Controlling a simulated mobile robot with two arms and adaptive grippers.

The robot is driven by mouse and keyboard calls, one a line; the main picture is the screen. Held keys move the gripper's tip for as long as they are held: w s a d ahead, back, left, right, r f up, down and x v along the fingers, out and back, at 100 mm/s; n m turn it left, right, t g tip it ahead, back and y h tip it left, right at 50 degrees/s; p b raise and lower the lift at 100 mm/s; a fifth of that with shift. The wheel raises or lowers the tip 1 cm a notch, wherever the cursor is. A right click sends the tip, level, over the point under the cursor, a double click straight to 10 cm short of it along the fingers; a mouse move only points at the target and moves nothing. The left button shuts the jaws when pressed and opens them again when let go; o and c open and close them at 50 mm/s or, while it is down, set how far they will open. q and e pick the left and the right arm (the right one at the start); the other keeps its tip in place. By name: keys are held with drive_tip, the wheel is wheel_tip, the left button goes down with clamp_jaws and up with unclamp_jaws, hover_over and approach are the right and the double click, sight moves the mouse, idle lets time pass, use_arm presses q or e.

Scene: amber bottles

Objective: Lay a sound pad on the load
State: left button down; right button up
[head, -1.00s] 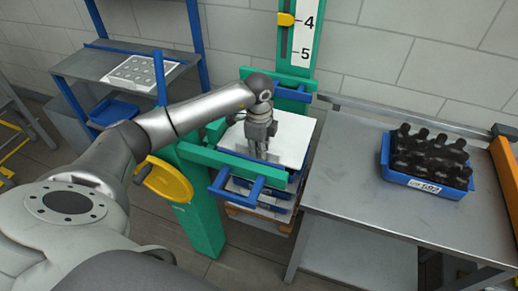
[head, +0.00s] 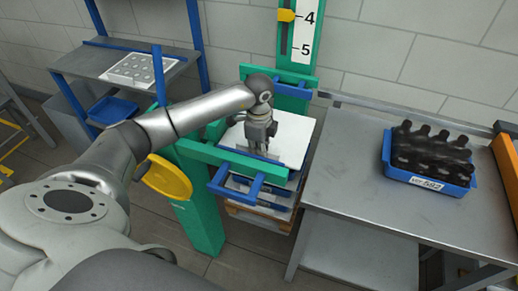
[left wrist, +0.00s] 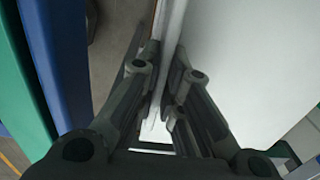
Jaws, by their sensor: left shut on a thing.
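A plain white pad (head: 294,136) lies flat, or nearly so, over the top of the load, a stack with blue layers (head: 268,206) inside the green frame. Whether it touches the load all round I cannot tell. My left gripper (head: 260,152) points down at the pad's near left edge. In the left wrist view the white sheet (left wrist: 245,60) fills the right side, and the fingers of my left gripper (left wrist: 160,110) are closed on its edge. My right gripper is out of view.
The green frame (head: 205,215) with blue bars and a yellow wheel (head: 168,178) surrounds the stack closely. A steel table (head: 345,180) on the right bears a blue crate (head: 430,183) of dark bottles. A shelf (head: 85,62) at left holds a white sheet with round marks (head: 142,70).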

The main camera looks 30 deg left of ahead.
use_arm(q)
drive_tip(key=shift+f, duration=0.15)
drive_tip(key=c, duration=1.5)
unclamp_jaws()
wheel_tip(320, 180, up, 12)
drive_tip(key=shift+s, duration=0.15)
